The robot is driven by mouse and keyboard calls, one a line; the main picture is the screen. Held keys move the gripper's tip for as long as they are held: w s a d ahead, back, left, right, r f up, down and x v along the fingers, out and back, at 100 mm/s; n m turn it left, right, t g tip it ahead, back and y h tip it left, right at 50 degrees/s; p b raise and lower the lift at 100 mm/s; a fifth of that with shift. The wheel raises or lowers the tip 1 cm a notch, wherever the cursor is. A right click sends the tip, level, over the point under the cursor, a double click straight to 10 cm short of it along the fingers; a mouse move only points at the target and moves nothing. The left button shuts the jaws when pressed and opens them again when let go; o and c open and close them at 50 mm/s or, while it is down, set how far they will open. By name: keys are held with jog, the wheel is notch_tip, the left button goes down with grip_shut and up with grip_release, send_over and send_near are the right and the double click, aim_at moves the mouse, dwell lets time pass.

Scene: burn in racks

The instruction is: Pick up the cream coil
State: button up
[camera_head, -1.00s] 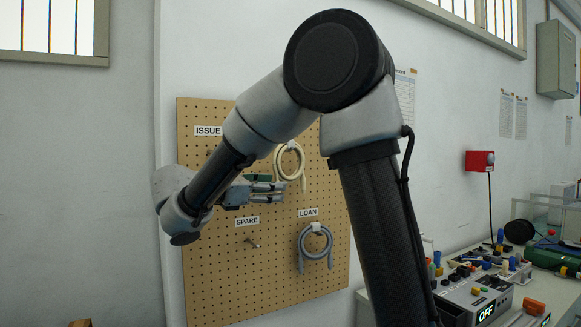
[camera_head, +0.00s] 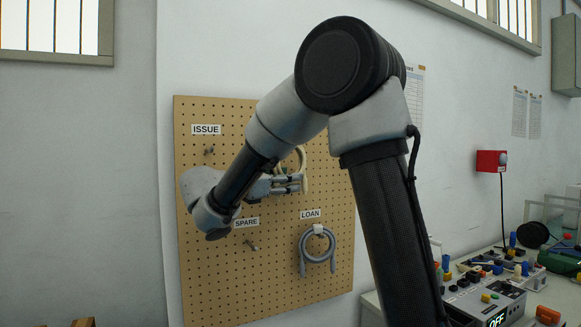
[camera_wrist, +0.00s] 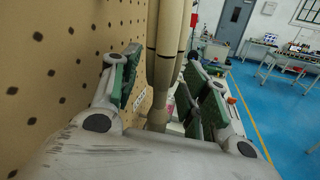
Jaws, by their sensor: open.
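The cream coil (camera_head: 303,160) hangs on the pegboard in the head view, right of the ISSUE label and above the LOAN label. My arm and gripper hide part of it. My gripper (camera_head: 298,183) is at the coil's lower part, pointing right along the board. In the wrist view the coil's strands (camera_wrist: 165,45) run upright between the two open green-padded fingers of my gripper (camera_wrist: 164,82). The strands look apart from both pads. The lower end of the coil is hidden behind my gripper's body.
The pegboard (camera_head: 275,270) is close beside my left finger in the wrist view. A grey coil (camera_head: 303,250) hangs below at LOAN. Bare pegs show under ISSUE (camera_head: 209,151) and SPARE (camera_head: 251,245). A cluttered bench (camera_head: 470,290) stands at right.

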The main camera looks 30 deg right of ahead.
aim_at(300, 164)
jog(key=shift+x, duration=1)
jog(key=shift+c, duration=0.3)
grip_shut()
jog(key=shift+r, duration=0.1)
jog(key=shift+r, duration=0.55)
notch_tip(300, 164, up, 2)
jog(key=shift+r, duration=0.2)
jog(key=s, duration=1.8)
